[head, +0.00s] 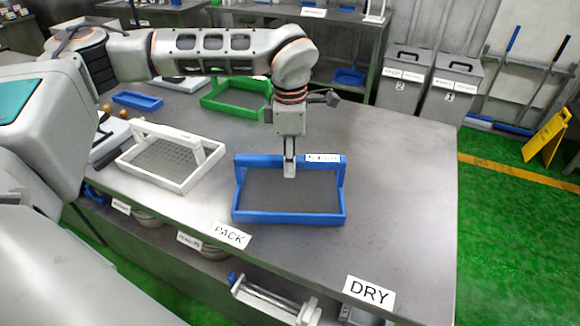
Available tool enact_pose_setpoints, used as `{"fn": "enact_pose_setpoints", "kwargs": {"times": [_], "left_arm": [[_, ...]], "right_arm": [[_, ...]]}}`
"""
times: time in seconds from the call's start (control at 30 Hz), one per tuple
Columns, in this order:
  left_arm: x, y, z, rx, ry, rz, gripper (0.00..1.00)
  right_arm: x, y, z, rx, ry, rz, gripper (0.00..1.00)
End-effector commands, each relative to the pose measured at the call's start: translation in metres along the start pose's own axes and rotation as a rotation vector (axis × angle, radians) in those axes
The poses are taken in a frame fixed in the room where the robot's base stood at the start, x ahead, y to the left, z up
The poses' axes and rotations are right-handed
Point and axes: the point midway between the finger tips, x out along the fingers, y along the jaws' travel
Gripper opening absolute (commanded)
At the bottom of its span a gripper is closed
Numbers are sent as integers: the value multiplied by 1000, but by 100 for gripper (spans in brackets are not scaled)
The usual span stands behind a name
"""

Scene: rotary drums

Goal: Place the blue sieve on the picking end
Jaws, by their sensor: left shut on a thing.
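The blue sieve (288,218) is a rectangular blue frame with a dark mesh and a raised handle bar along its far side. It is over the front part of the grey table, behind the PACK sign. My left gripper (290,172) points straight down and is shut on the handle bar near its middle. The sieve looks level. I cannot tell whether its underside touches the table or is slightly above it. No sign reading "picking" is clearly legible. My right gripper is not in view.
A white sieve (180,183) stands left of the blue one, and a green sieve (235,113) and a small blue tray (138,101) lie farther back. Signs PACK (231,236) and DRY (369,292) are on the front edge. The table's right part (405,185) is clear.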

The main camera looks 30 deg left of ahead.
Motion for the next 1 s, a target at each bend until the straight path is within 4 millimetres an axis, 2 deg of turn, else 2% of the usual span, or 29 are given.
{"fn": "enact_pose_setpoints", "kwargs": {"times": [0.13,0.47,0.5,0.57,0.87,1.0], "left_arm": [[16,0,0,-1,-1,0,0],[18,0,1,0,-2,1,0],[20,0,0,0,-1,0,19],[20,0,0,0,-1,0,34],[19,0,0,0,-1,0,34],[13,0,0,-1,-1,2,34]], "right_arm": [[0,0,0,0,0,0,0],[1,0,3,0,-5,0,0],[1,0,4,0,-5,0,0],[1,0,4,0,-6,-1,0],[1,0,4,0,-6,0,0],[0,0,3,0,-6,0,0]]}}
